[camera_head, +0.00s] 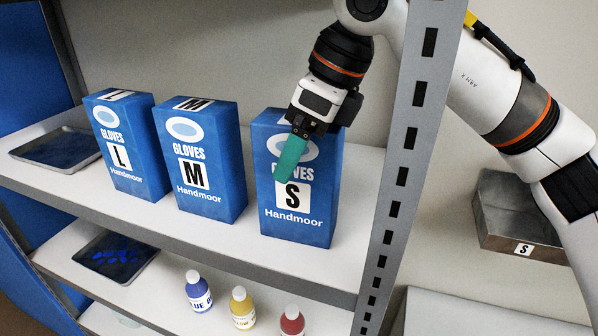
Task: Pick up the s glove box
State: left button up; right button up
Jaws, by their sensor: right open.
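The S glove box (297,226) is a blue upright box marked "GLOVES S Handmoor". It stands at the right end of the upper shelf, close to the slotted shelf post. My right gripper (287,175) reaches down from the upper right in front of the box's upper face. One green finger shows clearly and overlaps the white oval and the edge of the S label; the other finger is hidden. I cannot tell whether the finger touches the box. Nothing shows held in the gripper. My left gripper is not in view.
The M box (212,207) and L box (133,183) stand left of it on the shelf (190,240). A dark tray (55,147) lies far left. The post (409,140) stands close right. Several bottles stand below. A metal bin marked S (500,240) sits at right.

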jog(key=shift+d, duration=0.15)
jog(key=shift+c, duration=0.9)
jog(key=c, duration=0.9)
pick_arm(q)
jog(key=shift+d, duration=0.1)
pick_arm(e)
jog(key=c, duration=0.5)
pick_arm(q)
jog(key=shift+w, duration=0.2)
pick_arm(e)
jog(key=shift+r, duration=0.25)
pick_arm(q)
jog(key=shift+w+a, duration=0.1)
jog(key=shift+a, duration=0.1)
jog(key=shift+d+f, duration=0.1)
